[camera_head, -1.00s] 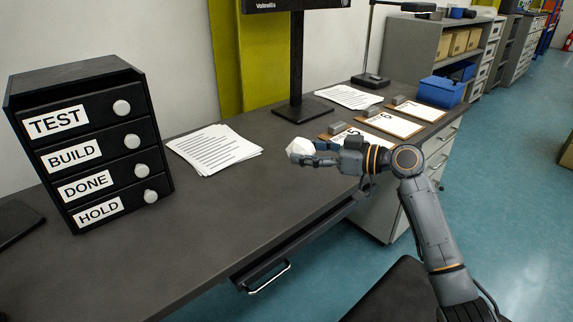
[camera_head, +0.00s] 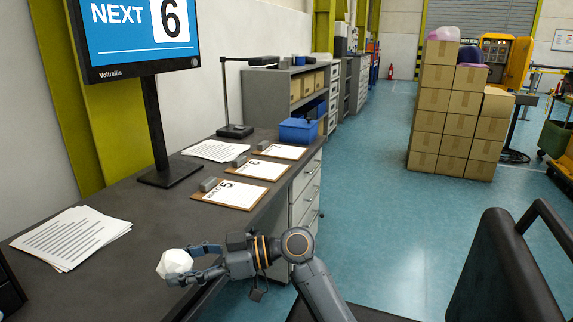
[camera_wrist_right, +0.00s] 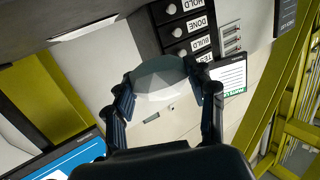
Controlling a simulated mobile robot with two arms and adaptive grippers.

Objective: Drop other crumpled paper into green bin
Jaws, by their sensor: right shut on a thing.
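A white crumpled paper (camera_head: 174,264) is held in my right gripper (camera_head: 190,265), above the desk's front part in the head view. The gripper's fingers are shut on its sides. In the right wrist view the crumpled paper (camera_wrist_right: 160,80) sits between the two fingers, pale and faceted. The green bin does not show clearly in any view. My left gripper is not in view.
The dark desk (camera_head: 100,285) carries a paper stack (camera_head: 70,238), a monitor (camera_head: 130,40), several clipboards (camera_head: 230,194) and a blue box (camera_head: 300,131). Stacked cardboard boxes (camera_head: 458,115) stand across the open blue floor (camera_head: 375,215). A black chair-like frame (camera_head: 500,270) is at lower right.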

